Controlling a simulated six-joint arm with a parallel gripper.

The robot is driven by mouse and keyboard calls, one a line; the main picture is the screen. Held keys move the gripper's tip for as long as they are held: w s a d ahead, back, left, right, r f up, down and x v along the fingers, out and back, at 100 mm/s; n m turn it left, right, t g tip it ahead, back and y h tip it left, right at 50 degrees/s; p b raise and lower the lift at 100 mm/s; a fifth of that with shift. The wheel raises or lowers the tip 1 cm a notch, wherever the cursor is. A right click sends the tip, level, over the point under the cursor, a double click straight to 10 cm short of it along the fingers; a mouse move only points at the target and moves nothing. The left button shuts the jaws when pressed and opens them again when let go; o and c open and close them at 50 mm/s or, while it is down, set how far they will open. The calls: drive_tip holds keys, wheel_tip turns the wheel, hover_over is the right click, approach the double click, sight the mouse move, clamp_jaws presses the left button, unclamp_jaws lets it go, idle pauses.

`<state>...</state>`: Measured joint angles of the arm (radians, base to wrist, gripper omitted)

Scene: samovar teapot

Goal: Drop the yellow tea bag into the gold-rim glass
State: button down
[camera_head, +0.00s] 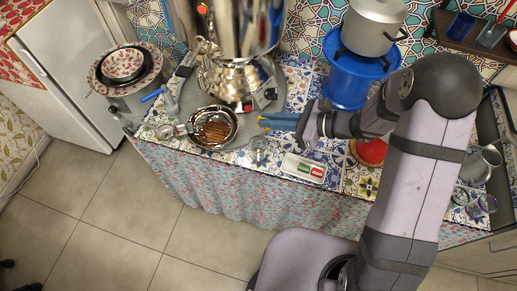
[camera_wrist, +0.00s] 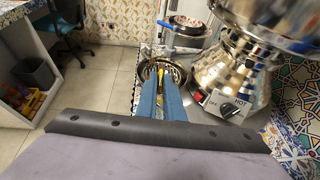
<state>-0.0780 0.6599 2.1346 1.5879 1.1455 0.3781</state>
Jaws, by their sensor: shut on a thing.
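My gripper (camera_head: 264,120) reaches left over the counter with its blue fingers. In the wrist view the fingers (camera_wrist: 161,78) are nearly together, with a small yellow thing, the yellow tea bag (camera_wrist: 160,74), between their tips. The tea bag is mostly hidden by the fingers. A small clear glass (camera_head: 258,148) stands on the tiles, just below the fingertips in the head view. I cannot make out a gold rim on it, so I cannot tell if it is the gold-rim glass. More clear glassware (camera_head: 483,205) stands at the right end.
A shiny samovar (camera_head: 232,78) stands close behind the fingers. A blue stand (camera_head: 346,85) with a pot (camera_head: 374,24) is behind my arm.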

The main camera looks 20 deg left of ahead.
wheel_tip(320, 180, down, 6)
drive_tip(key=b, duration=0.4)
idle(0.3)
drive_tip(key=c, duration=1.8)
unclamp_jaws()
drive_tip(key=shift+d+r, duration=0.1)
drive_tip(key=b+v, duration=0.1)
drive_tip(key=v, duration=0.6)
drive_tip(key=shift+b, duration=0.4)
